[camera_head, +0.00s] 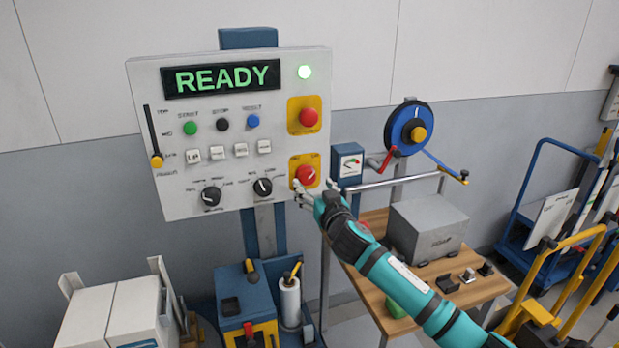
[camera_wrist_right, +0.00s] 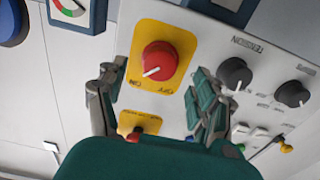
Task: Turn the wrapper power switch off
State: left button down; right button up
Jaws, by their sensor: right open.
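The power switch is a red rotary knob (camera_head: 306,175) on a yellow plate, low on the right edge of the control panel (camera_head: 180,125). My right gripper (camera_head: 303,192) is at the knob's lower edge in the head view. In the wrist view its open fingers (camera_wrist_right: 155,95) stand to either side of the yellow plate, with nothing between them. The knob looks free of both fingers. My left gripper is out of view.
A red mushroom button (camera_head: 309,117) on another yellow plate sits above the switch. Two black knobs (camera_head: 262,187) are to its left. A wooden table (camera_head: 375,222) with a grey box (camera_head: 428,228) stands at right.

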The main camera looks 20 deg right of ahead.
aim_at(308, 180)
jog(key=shift+w+a, duration=0.1)
jog(key=shift+w, duration=1.85)
jog(key=c, duration=1.2)
